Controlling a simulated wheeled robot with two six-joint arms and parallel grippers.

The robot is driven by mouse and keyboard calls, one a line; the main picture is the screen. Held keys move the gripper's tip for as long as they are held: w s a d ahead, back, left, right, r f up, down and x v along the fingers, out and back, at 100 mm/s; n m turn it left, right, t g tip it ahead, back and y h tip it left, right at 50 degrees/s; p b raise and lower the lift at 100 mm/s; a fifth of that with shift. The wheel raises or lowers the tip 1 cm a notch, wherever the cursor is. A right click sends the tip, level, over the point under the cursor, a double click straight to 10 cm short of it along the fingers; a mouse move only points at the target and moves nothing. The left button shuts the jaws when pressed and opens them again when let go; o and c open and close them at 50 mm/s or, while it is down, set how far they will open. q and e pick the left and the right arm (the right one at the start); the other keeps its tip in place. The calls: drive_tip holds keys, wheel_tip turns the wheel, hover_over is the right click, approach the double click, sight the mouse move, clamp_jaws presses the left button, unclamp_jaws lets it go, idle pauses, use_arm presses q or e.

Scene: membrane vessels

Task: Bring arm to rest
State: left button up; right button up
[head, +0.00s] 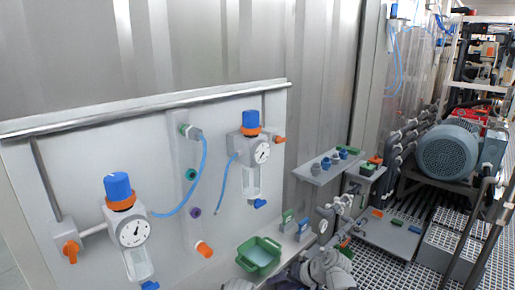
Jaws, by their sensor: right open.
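My right gripper (322,268) is low in the head view, at the bottom edge right of the centre. It is open, with nothing seen between its fingers. It is small and partly cut off, in front of the ledge and just right of a green tray (259,254). My left gripper is not seen.
A wall panel (80,150) carries two blue-capped regulators with gauges (133,233) and blue hoses. A grey shelf (327,170) with small blue and green parts stands right of it. A motor (447,150) and grating floor lie further right. Space before the upper panel is clear.

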drive_tip(key=s+d+f+n+g+h, duration=0.2)
drive_tip(key=s+d+f+g+h, duration=0.1)
drive_tip(key=s+d+f+h, duration=0.5)
drive_tip(key=s+a+r+n+p, duration=0.2)
drive_tip(key=s+a+r+p, duration=0.2)
drive_tip(key=r+p, duration=0.2)
drive_tip(key=s+a+r+n+g+p, duration=0.1)
drive_tip(key=s+a+r+n+p, duration=0.1)
drive_tip(key=s+a+r+p, duration=0.2)
wheel_tip(320, 180, up, 4)
drive_tip(key=shift+a+f+g+h+p, duration=0.1)
drive_tip(key=shift+a+g+h+p, duration=0.2)
drive_tip(key=shift+a+p, duration=0.4)
drive_tip(key=shift+s+d, duration=0.1)
drive_tip(key=shift+d, duration=0.05)
